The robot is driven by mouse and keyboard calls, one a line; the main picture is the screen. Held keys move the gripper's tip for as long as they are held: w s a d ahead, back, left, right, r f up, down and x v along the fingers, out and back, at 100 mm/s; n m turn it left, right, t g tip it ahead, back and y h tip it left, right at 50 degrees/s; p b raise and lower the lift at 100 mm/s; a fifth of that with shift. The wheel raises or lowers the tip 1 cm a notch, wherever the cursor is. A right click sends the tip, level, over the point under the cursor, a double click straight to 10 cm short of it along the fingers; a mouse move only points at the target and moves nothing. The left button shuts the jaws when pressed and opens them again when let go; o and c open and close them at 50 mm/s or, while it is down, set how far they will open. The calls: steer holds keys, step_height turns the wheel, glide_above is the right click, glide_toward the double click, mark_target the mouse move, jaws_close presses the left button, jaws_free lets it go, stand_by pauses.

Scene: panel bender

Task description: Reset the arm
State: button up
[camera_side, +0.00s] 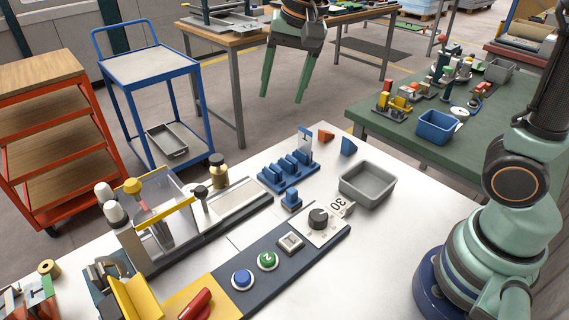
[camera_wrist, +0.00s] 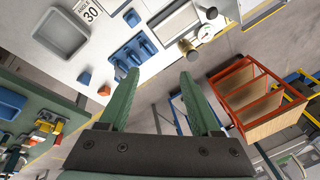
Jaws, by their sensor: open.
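My gripper (camera_side: 287,82) has two green fingers, spread apart with nothing between them. In the side view it hangs high at the top middle, above and beyond the far edge of the white worktable (camera_side: 222,238). In the wrist view my gripper (camera_wrist: 160,95) points towards the table edge, with the floor showing between the fingers. My arm's base stands at the right of the side view; the upper arm links run out of the frame.
The white table holds a grey bin (camera_side: 367,186), a blue rack (camera_side: 287,172), a control panel (camera_side: 270,262) with buttons and a dial, and a bender with a yellow bar (camera_side: 165,214). A blue cart (camera_side: 150,66) and an orange shelf cart (camera_side: 45,130) stand left. A green table (camera_side: 400,135) stands right.

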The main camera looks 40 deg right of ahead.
steer(key=s+d+f+n+t, duration=0.2)
steer(key=s+d+n, duration=0.6)
steer(key=s, duration=0.3)
steer(key=shift+d+f+h, duration=0.3)
steer(key=shift+d, duration=0.05)
